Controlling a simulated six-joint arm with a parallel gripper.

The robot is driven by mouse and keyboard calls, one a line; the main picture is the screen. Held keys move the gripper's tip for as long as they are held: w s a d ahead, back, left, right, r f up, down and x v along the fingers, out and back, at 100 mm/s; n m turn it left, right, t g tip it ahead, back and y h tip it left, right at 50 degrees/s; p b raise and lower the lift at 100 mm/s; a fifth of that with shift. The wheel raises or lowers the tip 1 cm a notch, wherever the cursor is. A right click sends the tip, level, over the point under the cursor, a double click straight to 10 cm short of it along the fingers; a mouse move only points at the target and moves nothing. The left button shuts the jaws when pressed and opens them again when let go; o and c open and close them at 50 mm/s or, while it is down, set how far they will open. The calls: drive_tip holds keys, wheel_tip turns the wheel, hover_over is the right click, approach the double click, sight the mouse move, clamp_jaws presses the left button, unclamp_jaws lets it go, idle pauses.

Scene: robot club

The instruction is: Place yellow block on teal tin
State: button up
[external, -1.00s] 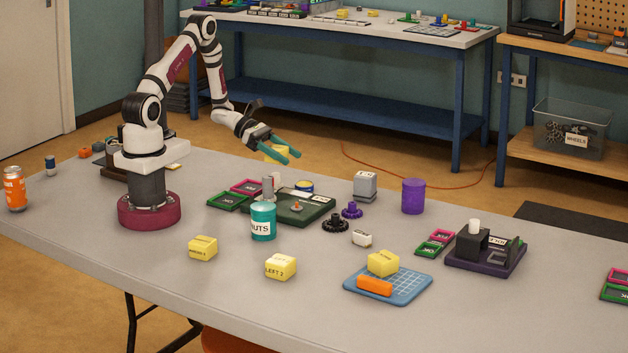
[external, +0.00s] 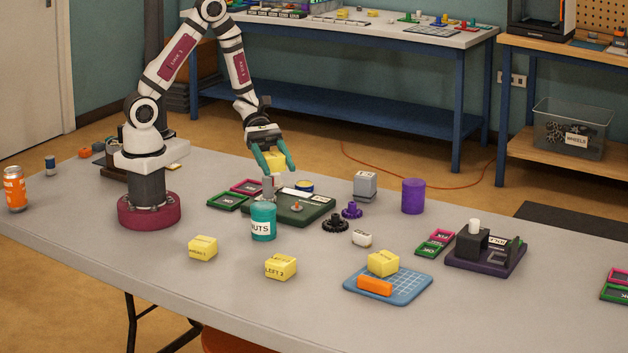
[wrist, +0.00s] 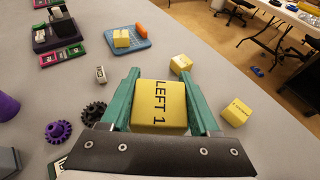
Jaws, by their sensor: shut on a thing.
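My gripper (external: 272,163) has teal fingers shut on a yellow block (external: 272,160). In the wrist view the block (wrist: 158,105) sits between the fingers (wrist: 158,102) with "LEFT 1" on its face. The gripper holds it in the air, above and slightly behind the teal tin (external: 263,224) in the external view. The tin stands upright on the table with a label reading "UTS" in part. A grey part (external: 268,188) shows just above the tin's top; I cannot tell if it is in or behind it. The tin is hidden in the wrist view.
Other yellow blocks lie on the table: one at left (external: 203,248), one marked "LEFT 2" (external: 281,266), one on the blue tray (external: 383,263). A dark green tray (external: 304,212) lies behind the tin. A purple cylinder (external: 413,196) stands to the right.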

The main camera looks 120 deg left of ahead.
drive_tip(key=m+g+h, duration=0.2)
hover_over(265, 211)
wheel_tip(265, 211, down, 7)
drive_tip(key=shift+f, duration=0.1)
drive_tip(key=o, duration=1.4)
